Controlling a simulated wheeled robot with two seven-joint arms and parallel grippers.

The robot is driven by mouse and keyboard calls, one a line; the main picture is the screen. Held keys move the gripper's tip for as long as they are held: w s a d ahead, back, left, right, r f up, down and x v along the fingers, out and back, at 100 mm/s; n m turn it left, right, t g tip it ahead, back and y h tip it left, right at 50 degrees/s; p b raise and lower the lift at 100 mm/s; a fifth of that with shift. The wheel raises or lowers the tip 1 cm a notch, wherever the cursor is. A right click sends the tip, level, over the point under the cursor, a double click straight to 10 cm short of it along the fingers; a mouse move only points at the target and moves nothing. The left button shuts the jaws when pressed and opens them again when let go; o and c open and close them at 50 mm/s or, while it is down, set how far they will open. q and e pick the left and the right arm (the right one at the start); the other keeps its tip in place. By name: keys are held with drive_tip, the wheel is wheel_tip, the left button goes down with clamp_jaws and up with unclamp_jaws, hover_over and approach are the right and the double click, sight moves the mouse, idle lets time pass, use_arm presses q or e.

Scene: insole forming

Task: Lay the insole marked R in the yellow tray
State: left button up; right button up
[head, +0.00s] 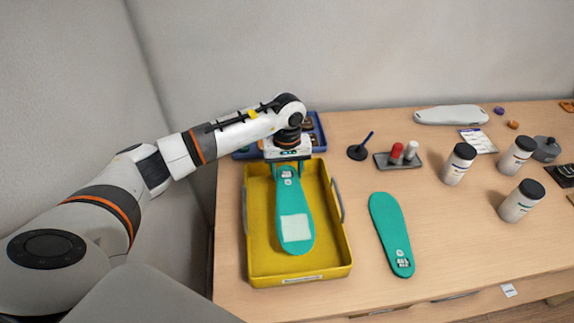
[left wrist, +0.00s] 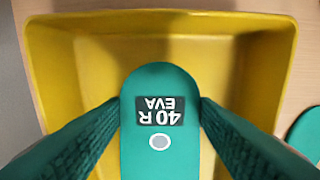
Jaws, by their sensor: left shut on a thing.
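The green insole (head: 288,200) is over the yellow tray (head: 262,262), lengthwise with it and inside its outline in the head view. In the left wrist view its end (left wrist: 160,80) reads "40 R EVA". My left gripper (head: 287,170) is shut on the sides of that end, at the tray's far side. In the left wrist view the green fingers press both edges of the insole. The tray floor (left wrist: 215,65) shows around it. I cannot tell whether the insole touches the floor. My right gripper is not in view.
A second green insole (head: 391,228) lies on the table right of the tray. A blue bin (head: 318,135) stands behind the tray. Further right are a black stand (head: 358,152), a holder (head: 383,160) with red and white pieces, and several jars (head: 459,163).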

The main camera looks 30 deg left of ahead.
use_arm(q)
wheel_tip(320, 180, down, 4)
drive_tip(key=shift+r+b, duration=0.1)
drive_tip(key=shift+b, duration=0.65)
drive_tip(key=shift+f+b, duration=0.9)
drive_tip(key=shift+b, duration=0.1)
drive_tip(key=shift+f, duration=0.2)
drive_tip(key=shift+f+b, duration=0.25)
drive_tip(key=shift+b, duration=0.2)
drive_tip(key=o, duration=1.1)
drive_tip(key=shift+o, duration=0.3)
drive_tip(key=o, duration=0.3)
